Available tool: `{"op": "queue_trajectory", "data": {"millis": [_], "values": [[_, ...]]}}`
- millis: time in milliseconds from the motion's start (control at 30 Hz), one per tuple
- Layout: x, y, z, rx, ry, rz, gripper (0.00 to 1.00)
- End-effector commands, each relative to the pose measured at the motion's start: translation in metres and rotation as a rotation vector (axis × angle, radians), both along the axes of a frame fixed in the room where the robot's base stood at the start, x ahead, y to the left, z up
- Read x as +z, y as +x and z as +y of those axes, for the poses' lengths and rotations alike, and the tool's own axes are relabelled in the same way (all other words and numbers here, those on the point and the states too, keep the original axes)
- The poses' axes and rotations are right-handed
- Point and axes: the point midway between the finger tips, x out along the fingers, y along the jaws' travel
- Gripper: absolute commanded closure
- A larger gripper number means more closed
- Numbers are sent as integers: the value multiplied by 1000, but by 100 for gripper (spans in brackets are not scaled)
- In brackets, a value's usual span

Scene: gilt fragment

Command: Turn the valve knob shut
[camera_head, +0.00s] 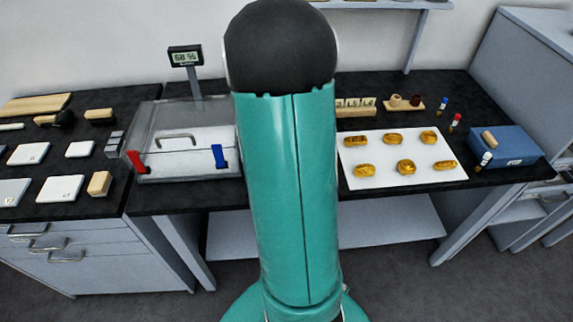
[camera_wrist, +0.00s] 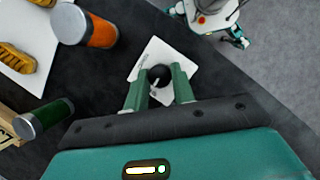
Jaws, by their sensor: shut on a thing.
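In the wrist view, the valve knob (camera_wrist: 161,75) is a small black round knob with a short white mark beside it. The exact finger contact is hard to make out. In the head view my teal arm covers the middle of the bench, and the knob and gripper are hidden.
A white mat (camera_head: 380,180) holds several gilt pieces. A clear box (camera_head: 165,115) has a red lever (camera_head: 137,161) and blue lever (camera_head: 219,156). A blue box (camera_head: 515,150) sits right.

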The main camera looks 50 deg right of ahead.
Motion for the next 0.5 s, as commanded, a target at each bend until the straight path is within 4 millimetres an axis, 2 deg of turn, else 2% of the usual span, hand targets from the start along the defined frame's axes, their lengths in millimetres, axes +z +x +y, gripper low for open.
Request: {"op": "queue_trajectory", "data": {"millis": [67, 100, 167, 500], "values": [[0, 1, 0, 2, -2, -2, 98], [0, 1, 0, 1, -2, -2, 67], [0, 1, 0, 1, -2, -2, 55], [2, 1, 0, -1, -1, -1, 53]]}}
